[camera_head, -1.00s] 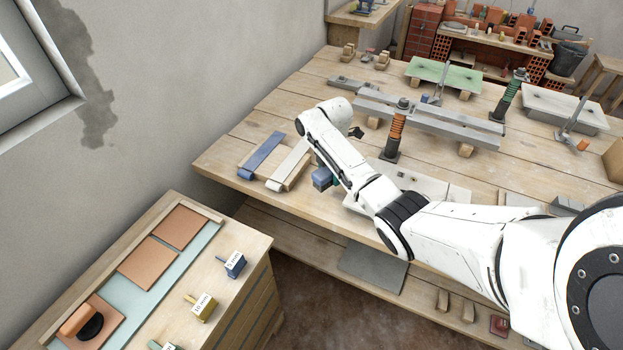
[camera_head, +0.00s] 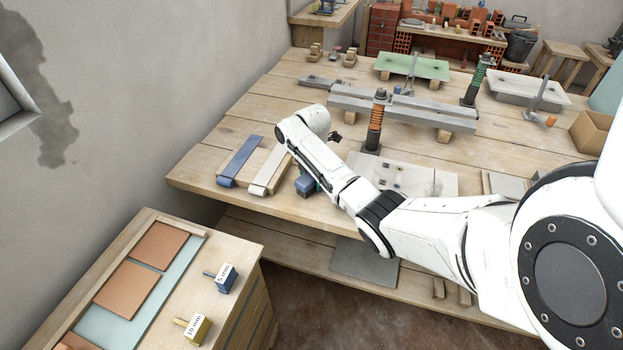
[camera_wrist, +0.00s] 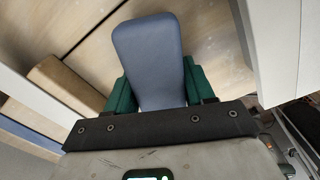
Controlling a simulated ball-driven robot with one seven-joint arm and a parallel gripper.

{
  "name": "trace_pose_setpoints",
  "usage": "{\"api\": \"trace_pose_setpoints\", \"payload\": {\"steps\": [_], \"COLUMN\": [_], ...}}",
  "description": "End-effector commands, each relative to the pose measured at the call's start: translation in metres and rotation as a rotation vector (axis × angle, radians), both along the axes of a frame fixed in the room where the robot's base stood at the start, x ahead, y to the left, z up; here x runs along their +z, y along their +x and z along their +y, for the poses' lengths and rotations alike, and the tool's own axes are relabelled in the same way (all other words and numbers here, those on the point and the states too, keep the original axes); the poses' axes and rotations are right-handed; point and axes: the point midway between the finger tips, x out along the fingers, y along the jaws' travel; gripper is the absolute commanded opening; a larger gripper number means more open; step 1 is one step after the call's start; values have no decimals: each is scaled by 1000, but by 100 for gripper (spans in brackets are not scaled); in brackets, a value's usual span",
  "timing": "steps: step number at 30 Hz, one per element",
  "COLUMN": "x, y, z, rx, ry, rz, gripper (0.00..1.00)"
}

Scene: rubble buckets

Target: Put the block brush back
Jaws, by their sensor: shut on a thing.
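My gripper (camera_wrist: 160,90) is shut on a rounded blue-grey block, which I take for the block brush (camera_wrist: 148,55); the green fingers grip it on both sides. In the head view the blue block brush (camera_head: 304,187) shows just left of my arm, over the front edge area of the workbench. My gripper is mostly hidden behind my arm there. No bristles can be made out, and I cannot tell whether the block touches the bench.
On the workbench (camera_head: 210,150), a blue strip (camera_head: 240,162) and a whitish strip (camera_head: 268,170) lie left of the block. A pale slab (camera_head: 405,178) lies right, behind my arm. A low cabinet at lower left holds blue (camera_head: 222,279) and yellow (camera_head: 192,329) tagged tools.

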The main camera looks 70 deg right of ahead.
Motion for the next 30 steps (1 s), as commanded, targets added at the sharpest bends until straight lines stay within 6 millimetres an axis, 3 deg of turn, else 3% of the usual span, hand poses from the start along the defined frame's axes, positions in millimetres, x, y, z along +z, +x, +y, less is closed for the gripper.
{"api": "trace_pose_setpoints", "payload": {"steps": [1, 2, 9, 20, 30], "x": [-3, -2, -2, 6, 70], "y": [0, 0, 0, 0, 1], "z": [0, 0, 0, 0, 0], "rx": [0, 0, 0, 0, 1], "ry": [0, 0, 0, 0, -2], "rz": [0, 0, 0, -1, -3], "gripper": [19, 56, 79, 79, 79]}}
